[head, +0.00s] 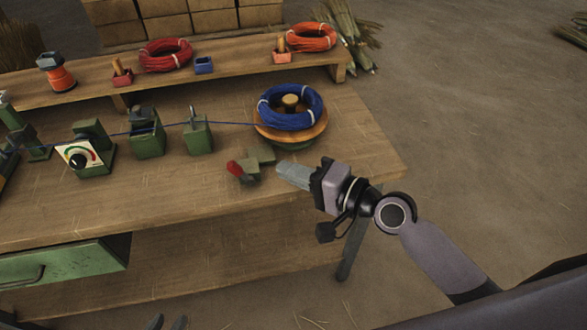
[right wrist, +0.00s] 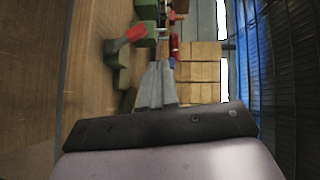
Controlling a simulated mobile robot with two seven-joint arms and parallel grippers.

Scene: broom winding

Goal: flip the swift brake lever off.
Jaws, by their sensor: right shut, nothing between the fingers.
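The swift (head: 318,132) is a round wooden plate on a green base, carrying a blue coil (head: 291,106) around a wooden peg. The brake lever has a red handle (head: 234,168) on a green mount (head: 249,176) at the bench front, just below the swift. In the right wrist view the red handle (right wrist: 136,32) shows at the upper left, ahead of the fingers. My right gripper (head: 279,170) is shut and empty, just right of the mount and apart from the red handle.
A blue wire (head: 230,123) runs left from the coil through green guides (head: 198,132) and (head: 147,137). A dial box (head: 78,157) stands further left. A raised shelf (head: 220,78) holds red and orange coils behind. The bench front (head: 180,200) is clear.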

